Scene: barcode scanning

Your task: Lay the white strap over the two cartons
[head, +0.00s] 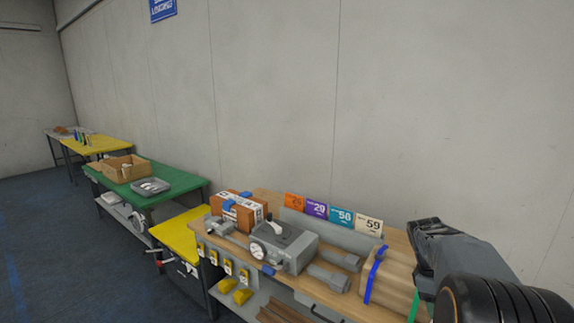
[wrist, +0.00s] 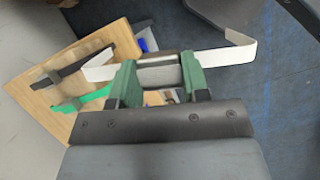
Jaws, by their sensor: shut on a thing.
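My gripper (wrist: 160,76) has its green fingers shut on the white strap (wrist: 228,60). A grey middle piece lies between the fingers, and white ends stick out on both sides, the right one bent upward. In the head view my gripper (head: 424,232) is above the right end of the bench; the strap cannot be made out there. The tan cartons (head: 396,280) lie on the bench below it, partly hidden by my arm. A blue strap (head: 374,270) lies across their left part. In the wrist view the cartons (wrist: 62,62) are blurred, with a dark band and a green band (wrist: 88,101).
The wooden bench (wrist: 38,102) also holds a grey vise-like device (head: 290,246), an orange-brown box (head: 238,210) and grey cylinders. Numbered cards (head: 316,209) stand along the back by the wall. Green and yellow tables stand farther left. Open floor lies in front.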

